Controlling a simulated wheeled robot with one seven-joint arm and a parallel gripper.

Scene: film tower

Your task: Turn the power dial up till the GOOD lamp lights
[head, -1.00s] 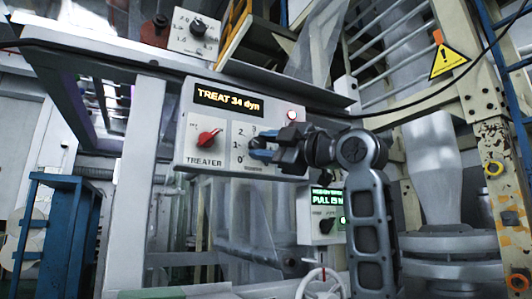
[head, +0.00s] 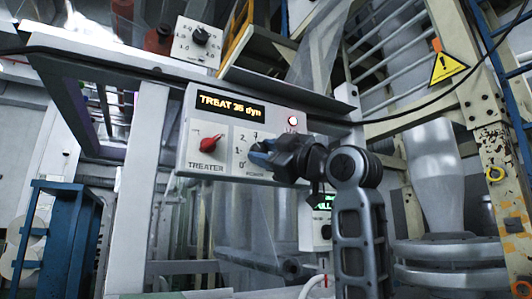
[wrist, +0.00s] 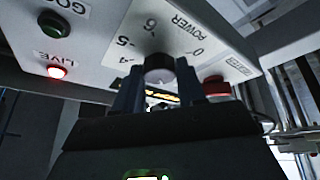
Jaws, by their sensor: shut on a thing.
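The treater box (head: 183,150) has an orange display (head: 232,107) reading "TREAT 35 dyn". My gripper (head: 262,154) is shut on the power dial at the box's right side. The wrist view shows the round grey dial (wrist: 159,66) between my two fingers (wrist: 157,88), with scale numbers and "POWER" printed around it. The GOOD lamp (wrist: 52,22) is dark green and unlit in the wrist view. In the head view my gripper covers the dial's face and pointer.
The LIVE lamp (wrist: 57,72) glows red, also in the head view (head: 293,121). The red treater knob (head: 211,143) sits close to the left of the dial. A shelf edge (head: 300,97) runs above the box. Another control box (head: 313,218) is below right.

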